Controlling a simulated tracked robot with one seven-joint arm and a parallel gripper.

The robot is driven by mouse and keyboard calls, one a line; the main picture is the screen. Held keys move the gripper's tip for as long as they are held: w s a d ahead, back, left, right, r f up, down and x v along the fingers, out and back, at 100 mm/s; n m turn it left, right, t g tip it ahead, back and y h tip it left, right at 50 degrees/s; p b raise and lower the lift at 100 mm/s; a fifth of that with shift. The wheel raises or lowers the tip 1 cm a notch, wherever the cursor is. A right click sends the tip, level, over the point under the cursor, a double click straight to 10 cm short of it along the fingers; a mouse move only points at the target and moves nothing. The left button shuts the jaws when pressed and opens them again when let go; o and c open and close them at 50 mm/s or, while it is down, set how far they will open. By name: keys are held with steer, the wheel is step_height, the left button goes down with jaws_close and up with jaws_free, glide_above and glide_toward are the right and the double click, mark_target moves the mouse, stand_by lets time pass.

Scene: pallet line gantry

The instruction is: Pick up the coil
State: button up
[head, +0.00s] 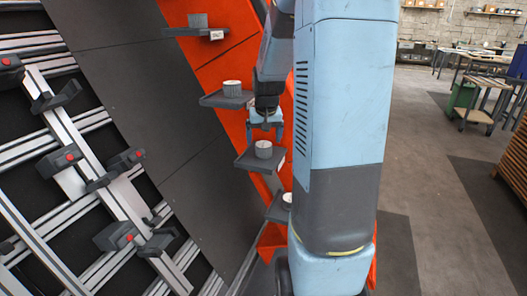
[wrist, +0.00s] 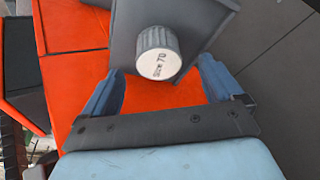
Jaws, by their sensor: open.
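Several small ribbed grey-white coils stand on dark shelves along an orange panel. In the head view, one coil (head: 263,149) sits on a shelf (head: 250,161) just below my gripper (head: 265,130); another coil (head: 232,88) is up and left of it. In the wrist view, a coil (wrist: 157,53) with dark lettering on its pale top rests on a dark shelf (wrist: 195,22), ahead of my gripper (wrist: 160,70). The blue fingers are spread open on either side of its lower end, with clear gaps. Nothing is held.
A higher coil (head: 197,20) stands on the top shelf, and a lower coil (head: 287,200) is partly hidden by my arm. The orange panel (head: 222,60) backs the shelves. A metal rail frame (head: 105,165) with dark brackets stands left. Open floor lies right.

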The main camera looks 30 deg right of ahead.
mark_target(263, 145)
steer(key=x, duration=0.5)
steer(key=shift+d, duration=0.1)
steer(key=shift+r, duration=0.1)
steer(key=c, duration=1.3)
